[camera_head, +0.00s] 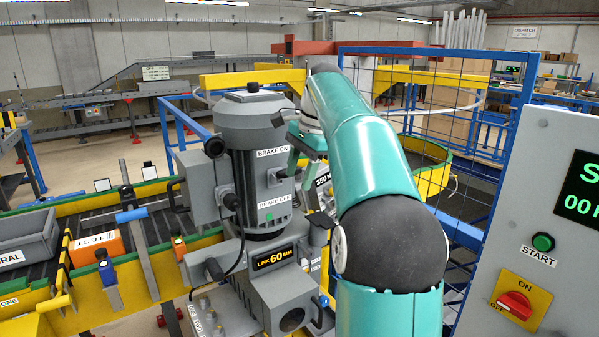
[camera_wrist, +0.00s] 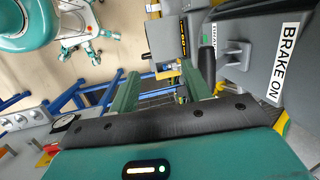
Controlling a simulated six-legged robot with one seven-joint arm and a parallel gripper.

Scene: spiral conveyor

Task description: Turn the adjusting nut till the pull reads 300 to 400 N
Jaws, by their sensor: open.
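My gripper (camera_wrist: 160,84) is open, its two green fingers spread and nothing held between them in the wrist view. In the head view, part of it shows beside the grey motor (camera_head: 265,150), to the motor's right. The motor carries labels BRAKE ON and BRAKE OFF. A black LINK 60 MM plate (camera_head: 273,258) is on the grey housing below; it also shows in the wrist view (camera_wrist: 183,36). A white tag (camera_head: 323,179), seemingly reading 350 N, is partly hidden by my arm. I cannot make out the adjusting nut or a pull reading.
The motor's side (camera_wrist: 240,55) is close to the right finger in the wrist view. A blue mesh guard (camera_head: 425,130) stands behind my arm. A control panel (camera_head: 545,215) with START button and red switch is at right. An orange TEST box (camera_head: 97,247) lies on the conveyor at left.

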